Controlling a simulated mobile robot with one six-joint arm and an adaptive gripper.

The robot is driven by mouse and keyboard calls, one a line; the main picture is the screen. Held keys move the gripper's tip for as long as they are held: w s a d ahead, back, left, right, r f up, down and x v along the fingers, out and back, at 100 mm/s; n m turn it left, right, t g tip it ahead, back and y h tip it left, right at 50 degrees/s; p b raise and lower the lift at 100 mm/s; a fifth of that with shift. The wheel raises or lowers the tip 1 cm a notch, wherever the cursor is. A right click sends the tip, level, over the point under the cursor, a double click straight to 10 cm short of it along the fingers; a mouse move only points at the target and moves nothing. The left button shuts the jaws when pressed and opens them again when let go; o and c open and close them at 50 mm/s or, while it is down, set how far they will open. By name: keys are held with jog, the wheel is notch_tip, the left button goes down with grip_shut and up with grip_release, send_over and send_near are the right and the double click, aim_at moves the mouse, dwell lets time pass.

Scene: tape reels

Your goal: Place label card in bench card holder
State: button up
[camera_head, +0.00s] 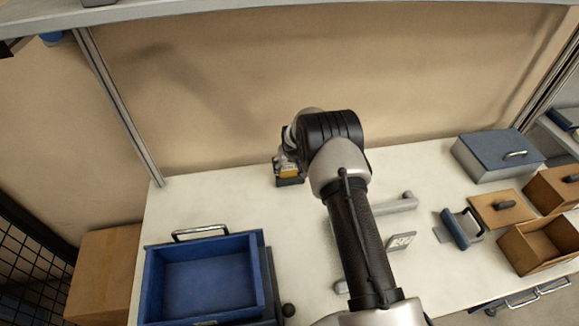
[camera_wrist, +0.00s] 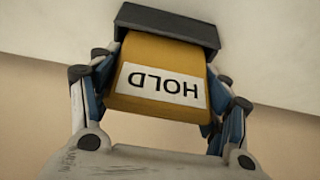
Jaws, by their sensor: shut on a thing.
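The label card (camera_wrist: 152,103) is yellow with a white panel reading HOLD, upside down in the wrist view. My gripper (camera_wrist: 160,80) is shut on it, one finger at each side edge. The dark grey card holder (camera_wrist: 166,24) lies right at the card's far end. The card's end meets the holder there, but I cannot tell how deep it sits. In the head view, the card (camera_head: 289,171) is upright just above the holder (camera_head: 291,182), at the back of the bench. My gripper (camera_head: 284,160) is partly hidden by my arm.
A blue open bin (camera_head: 258,270) stands at the front left. A grey box with a blue lid (camera_head: 497,155), wooden boxes (camera_head: 538,247) and a blue-handled tool (camera_head: 455,230) are at the right. A small labelled plate (camera_head: 401,241) lies beside my arm. The bench left of the holder is clear.

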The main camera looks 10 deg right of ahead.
jog(key=shift+f, duration=0.1)
jog(key=shift+f, duration=0.15)
jog(key=o, duration=1)
jog(key=shift+o, duration=0.2)
